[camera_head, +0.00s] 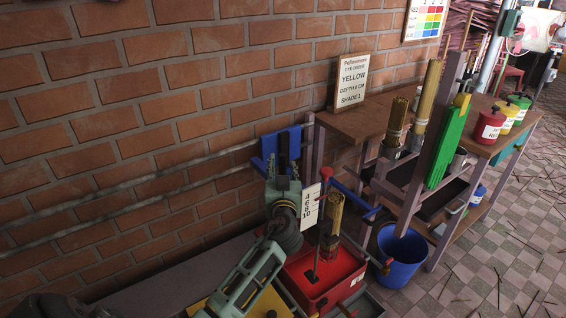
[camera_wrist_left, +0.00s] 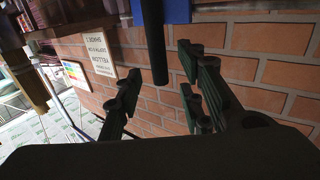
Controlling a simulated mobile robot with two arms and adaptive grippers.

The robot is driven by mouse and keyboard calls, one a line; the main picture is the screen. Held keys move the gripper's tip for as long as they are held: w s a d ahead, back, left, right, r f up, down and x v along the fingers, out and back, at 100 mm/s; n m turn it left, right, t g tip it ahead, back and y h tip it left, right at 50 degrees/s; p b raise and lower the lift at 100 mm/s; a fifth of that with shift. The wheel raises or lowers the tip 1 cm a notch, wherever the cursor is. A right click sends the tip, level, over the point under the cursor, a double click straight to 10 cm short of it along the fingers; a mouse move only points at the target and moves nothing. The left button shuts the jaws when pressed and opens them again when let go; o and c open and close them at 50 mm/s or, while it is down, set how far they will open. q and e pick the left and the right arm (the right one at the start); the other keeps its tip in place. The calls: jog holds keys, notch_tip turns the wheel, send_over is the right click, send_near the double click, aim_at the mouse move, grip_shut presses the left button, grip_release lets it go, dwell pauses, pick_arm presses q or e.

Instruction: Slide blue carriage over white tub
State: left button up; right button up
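The blue carriage (camera_head: 270,146) sits on the wall rails, left of the table post; its blue underside also shows at the top of the left wrist view (camera_wrist_left: 176,11). My left gripper (camera_head: 284,183) is just below the carriage in the head view. Clear gaps show on both sides of the handle. I cannot make out a white tub; my left arm covers part of the area below the rails. My right gripper is not in view.
Two metal rails (camera_head: 130,184) run along the brick wall. A red box (camera_head: 336,285) with upright sticks stands below my left gripper. A blue bucket (camera_head: 403,262) and a wooden table (camera_head: 368,121) with stick bundles and colored pots stand to the right.

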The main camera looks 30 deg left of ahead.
aim_at(283, 164)
pick_arm(q)
jog(key=shift+x, duration=2.3)
jog(key=shift+c, duration=0.2)
jog(key=shift+d, duration=0.1)
grip_shut()
jog(key=shift+f, duration=0.1)
